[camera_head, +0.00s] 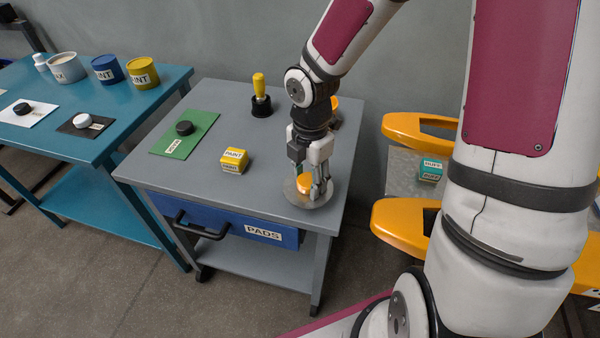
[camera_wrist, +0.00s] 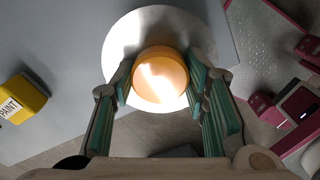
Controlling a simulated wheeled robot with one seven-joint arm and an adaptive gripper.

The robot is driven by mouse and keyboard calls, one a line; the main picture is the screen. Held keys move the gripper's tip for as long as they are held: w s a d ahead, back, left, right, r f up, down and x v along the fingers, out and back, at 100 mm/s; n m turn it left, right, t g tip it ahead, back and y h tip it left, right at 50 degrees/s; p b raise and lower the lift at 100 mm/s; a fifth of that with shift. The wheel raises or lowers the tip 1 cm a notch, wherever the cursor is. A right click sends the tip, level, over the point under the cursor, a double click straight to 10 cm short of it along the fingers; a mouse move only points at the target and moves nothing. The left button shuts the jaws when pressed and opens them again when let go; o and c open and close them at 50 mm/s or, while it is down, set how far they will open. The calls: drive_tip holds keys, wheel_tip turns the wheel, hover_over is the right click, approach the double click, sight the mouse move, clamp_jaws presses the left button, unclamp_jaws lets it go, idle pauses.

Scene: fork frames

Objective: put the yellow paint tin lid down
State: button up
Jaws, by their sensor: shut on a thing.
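The yellow paint tin lid looks like a pale metal disc (camera_head: 325,199) with a round yellow-orange knob on top. In the wrist view the disc (camera_wrist: 121,42) spreads out beyond the knob (camera_wrist: 160,78). My gripper (camera_head: 311,188) points down over the right front part of the grey table, its fingers shut on the knob from both sides. In the wrist view the fingertips (camera_wrist: 160,84) flank the knob. The disc is level, at or just above the tabletop; I cannot tell if it touches. A yellow paint tin (camera_head: 143,74) stands on the teal table.
On the grey table (camera_head: 205,103), a yellow PAINT box (camera_head: 234,160), a green card (camera_head: 198,124) with a black knob, and a yellow-handled tool (camera_head: 260,90) stand left of my gripper. An orange thing behind my arm is partly hidden. Orange-rimmed bins (camera_head: 400,222) stand to the right.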

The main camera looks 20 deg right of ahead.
drive_tip(key=w, duration=0.6)
drive_tip(key=shift+d+f, duration=0.35)
drive_tip(key=shift+f+b, duration=0.65)
drive_tip(key=shift+f, duration=1.05)
drive_tip(key=shift+f, duration=0.15)
drive_tip(key=o, duration=1.1)
drive_tip(key=shift+o, duration=0.2)
